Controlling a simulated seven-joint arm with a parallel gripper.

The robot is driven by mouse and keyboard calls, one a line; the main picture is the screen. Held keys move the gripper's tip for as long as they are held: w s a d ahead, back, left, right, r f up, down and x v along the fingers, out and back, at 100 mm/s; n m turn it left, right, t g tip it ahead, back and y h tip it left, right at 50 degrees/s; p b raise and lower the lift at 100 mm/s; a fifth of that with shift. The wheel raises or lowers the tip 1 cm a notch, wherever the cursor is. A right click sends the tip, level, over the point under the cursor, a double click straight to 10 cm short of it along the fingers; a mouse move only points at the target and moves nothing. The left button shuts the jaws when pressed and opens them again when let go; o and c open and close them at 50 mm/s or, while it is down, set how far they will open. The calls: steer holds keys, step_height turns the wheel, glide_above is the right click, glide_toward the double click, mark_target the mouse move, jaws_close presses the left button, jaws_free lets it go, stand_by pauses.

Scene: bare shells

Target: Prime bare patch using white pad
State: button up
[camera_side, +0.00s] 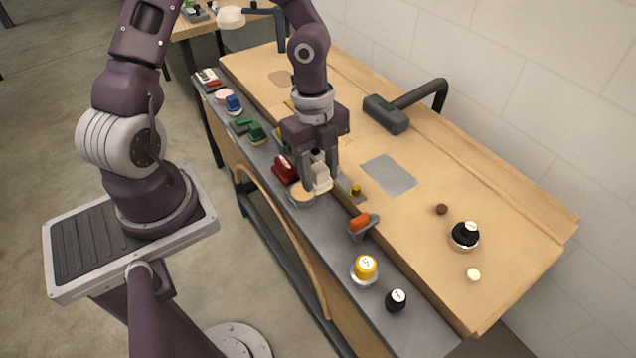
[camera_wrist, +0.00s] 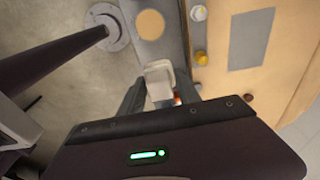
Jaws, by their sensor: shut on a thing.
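My gripper (camera_side: 320,180) is shut on a white pad (camera_side: 321,176), which hangs pale side out between the fingers. The pad also shows between the fingers in the wrist view (camera_wrist: 158,78). A round dish with tan contents (camera_side: 301,197) lies just beside the pad, on the grey ledge; the wrist view shows it ahead of the pad (camera_wrist: 150,24). A flat grey rectangle, seemingly the bare patch (camera_side: 388,176), lies on the tan panel to the right of my gripper. It is apart from the pad. Whether the pad touches the ledge cannot be told.
A red-handled block (camera_side: 286,169), green block (camera_side: 256,133) and blue block (camera_side: 234,104) line the grey ledge (camera_side: 330,245). An orange-headed tool (camera_side: 361,223), yellow-capped jar (camera_side: 365,268) and black bottle (camera_side: 396,301) stand nearer. A dark mallet-like tool (camera_side: 386,113) lies beyond the patch.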

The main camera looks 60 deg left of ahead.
glide_above(304, 192)
steer(key=shift+a+f, duration=0.2)
steer(key=shift+f, duration=3.1)
steer(key=shift+f, duration=0.6)
step_height(304, 192, up, 7)
